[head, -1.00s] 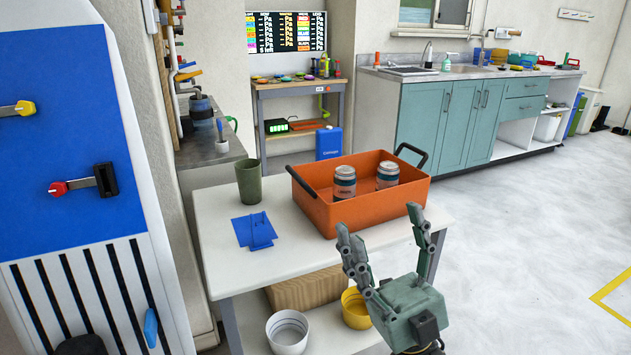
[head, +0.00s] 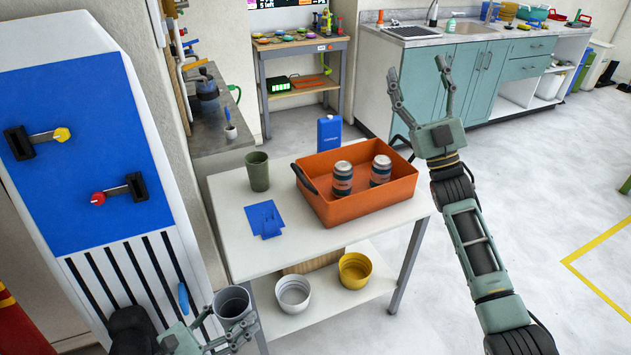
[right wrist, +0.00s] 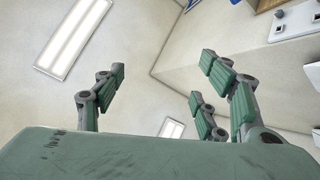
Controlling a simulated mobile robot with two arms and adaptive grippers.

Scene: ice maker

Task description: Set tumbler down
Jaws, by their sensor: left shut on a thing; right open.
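A dark grey tumbler (head: 232,303) is low in the head view, held upright, its open top showing. My left gripper (head: 222,328) is shut on it, in front of the white table's left side. A green tumbler (head: 257,172) stands upright on the back left of the white table (head: 300,236). My right gripper (head: 420,88) is open and empty, raised to the right of the table. Its spread fingers also show in the right wrist view (right wrist: 165,100), against the ceiling.
An orange crate (head: 363,209) with two cans fills the table's right side. A blue sheet with a small blue stand (head: 266,220) lies at left. The front of the tabletop is clear. A white bucket (head: 293,294) and a yellow bucket (head: 355,269) sit below. A blue-fronted machine (head: 75,180) stands left.

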